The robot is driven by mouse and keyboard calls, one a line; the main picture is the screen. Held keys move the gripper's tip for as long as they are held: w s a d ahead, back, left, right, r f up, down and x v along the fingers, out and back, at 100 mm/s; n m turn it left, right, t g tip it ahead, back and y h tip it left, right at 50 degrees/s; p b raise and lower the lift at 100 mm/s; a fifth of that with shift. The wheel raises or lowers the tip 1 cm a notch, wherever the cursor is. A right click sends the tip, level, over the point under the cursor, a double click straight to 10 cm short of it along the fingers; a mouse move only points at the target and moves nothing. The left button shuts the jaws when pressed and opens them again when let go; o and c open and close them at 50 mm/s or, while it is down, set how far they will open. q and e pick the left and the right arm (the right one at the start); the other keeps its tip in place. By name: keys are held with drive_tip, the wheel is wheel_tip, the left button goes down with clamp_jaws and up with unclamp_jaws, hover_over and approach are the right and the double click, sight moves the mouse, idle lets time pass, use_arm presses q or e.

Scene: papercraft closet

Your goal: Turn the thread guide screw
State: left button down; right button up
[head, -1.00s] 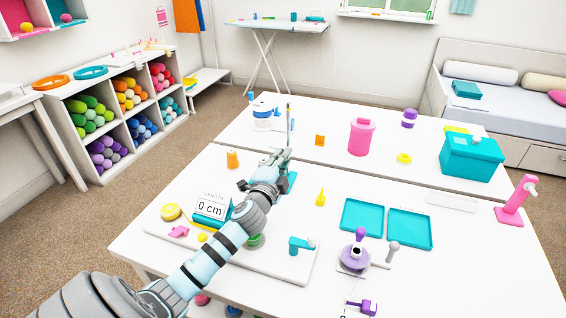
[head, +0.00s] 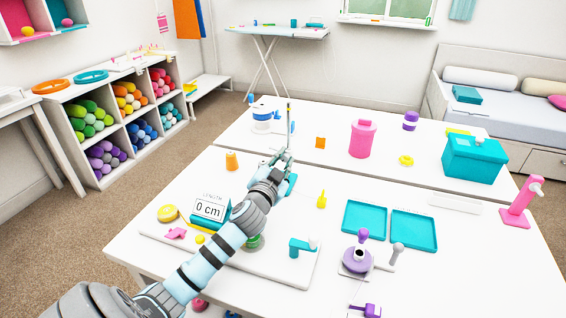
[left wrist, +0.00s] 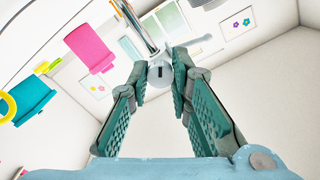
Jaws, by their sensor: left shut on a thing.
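My left gripper (head: 285,158) is over the middle of the white table, at the foot of a thin upright metal rod (head: 289,118). In the left wrist view its two fingertips (left wrist: 161,74) are closed in on a small round grey screw head (left wrist: 161,79) with a dark slot. The fingers touch it from both sides. A shiny metal rod also shows beyond the fingertips in the left wrist view (left wrist: 138,25). My wrist hides the base of the rod in the head view. My right gripper is not in view.
A length sign (head: 209,210) reading 0 cm stands left of my forearm. A yellow cone-shaped piece (head: 321,199), two teal trays (head: 413,231) and a purple spool device (head: 356,262) are to the right. A pink canister (head: 362,139) and a teal box (head: 474,160) stand farther back.

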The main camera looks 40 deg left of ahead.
sight(288, 122)
use_arm(q)
drive_tip(key=shift+f, duration=0.1)
idle(0.5)
drive_tip(key=c, duration=1.4)
unclamp_jaws()
drive_tip(key=shift+c, duration=0.2)
drive_tip(key=shift+r, duration=0.35)
wheel_tip(288, 122, up, 10)
drive_tip(key=shift+f, duration=0.25)
